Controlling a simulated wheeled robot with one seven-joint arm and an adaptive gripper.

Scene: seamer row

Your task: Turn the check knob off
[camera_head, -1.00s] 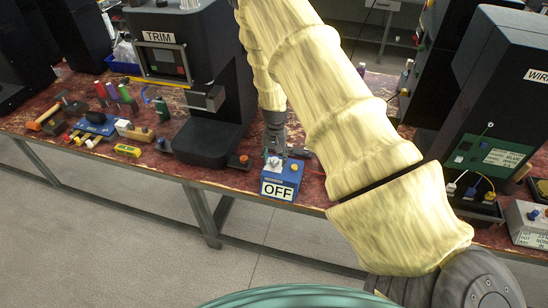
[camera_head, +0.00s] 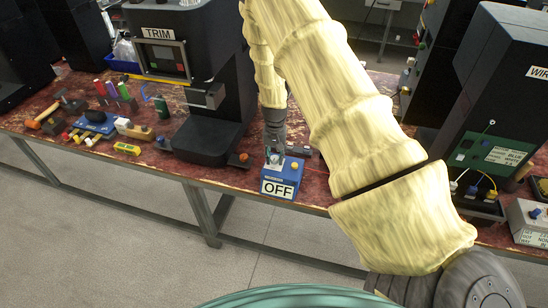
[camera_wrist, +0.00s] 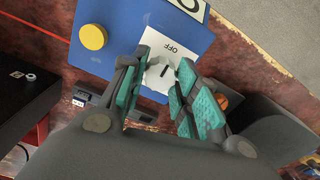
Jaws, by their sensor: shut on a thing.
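A blue box (camera_head: 287,186) with a large OFF plate on its front stands at the table's front edge. In the wrist view the blue box (camera_wrist: 130,30) has a white plate printed OFF, a yellow button (camera_wrist: 93,37) and a white check knob (camera_wrist: 158,77). A short dark mark on the knob lies near the printed OFF; its exact setting is unclear. My gripper (camera_wrist: 163,74) is shut on the knob, with its teal finger pads on either side. In the head view my gripper (camera_head: 273,155) comes down on the box top, and its fingers hide most of the knob.
A black TRIM machine (camera_head: 205,135) stands left of the box, with a small orange-topped button (camera_head: 244,157) between them. A small dark object (camera_head: 298,150) lies behind right. Tools and coloured parts cover the table's left; a WIRE machine (camera_head: 500,100) stands right.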

